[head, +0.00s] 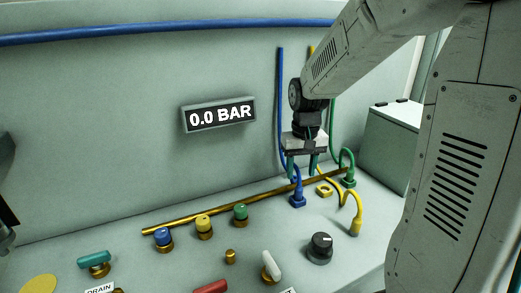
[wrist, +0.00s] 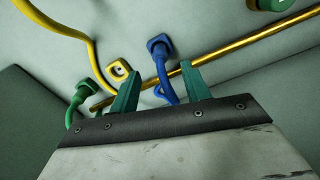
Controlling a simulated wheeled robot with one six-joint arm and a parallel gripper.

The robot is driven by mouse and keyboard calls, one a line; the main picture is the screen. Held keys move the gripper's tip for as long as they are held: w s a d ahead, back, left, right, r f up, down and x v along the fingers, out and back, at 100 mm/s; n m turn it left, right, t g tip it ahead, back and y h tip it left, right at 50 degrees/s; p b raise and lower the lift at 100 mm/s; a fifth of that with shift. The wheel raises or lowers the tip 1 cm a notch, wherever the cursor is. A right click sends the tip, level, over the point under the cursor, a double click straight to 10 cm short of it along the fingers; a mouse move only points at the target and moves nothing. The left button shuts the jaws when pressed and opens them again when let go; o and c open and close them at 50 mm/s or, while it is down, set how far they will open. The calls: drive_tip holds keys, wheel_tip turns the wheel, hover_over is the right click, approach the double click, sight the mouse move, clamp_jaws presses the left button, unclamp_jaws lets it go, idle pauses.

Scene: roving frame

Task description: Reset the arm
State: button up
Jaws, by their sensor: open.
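My gripper (head: 303,167) hangs over the right part of the panel, fingers pointing down, above and behind the blue socket. Its two green fingers are apart in the wrist view (wrist: 160,84), with nothing held between them. The blue hose's end (head: 297,184) meets the blue socket (head: 298,201), which also shows in the wrist view (wrist: 159,44) beyond the fingers. The wrist view shows the blue hose (wrist: 164,82) passing in the background between the fingers.
A brass pipe (head: 215,209) crosses the panel. A green hose (head: 347,158) meets a green socket. The yellow socket (head: 324,190) looks empty; a yellow hose end (head: 355,227) stands apart. Several knobs, including a black one (head: 320,247), occupy the front. A display (head: 219,115) reads 0.0 BAR.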

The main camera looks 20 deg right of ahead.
drive_tip(key=s+a+r+n, duration=0.1)
drive_tip(key=s+a+r, duration=0.2)
drive_tip(key=s, duration=0.4)
drive_tip(key=s+a+r+n+t, duration=0.1)
drive_tip(key=s+a+r, duration=0.2)
drive_tip(key=s, duration=0.5)
drive_tip(key=s+a+r+n, duration=0.1)
drive_tip(key=s+a+r, duration=0.2)
drive_tip(key=s, duration=0.4)
drive_tip(key=shift+s+a, duration=0.3)
drive_tip(key=shift+a, duration=0.3)
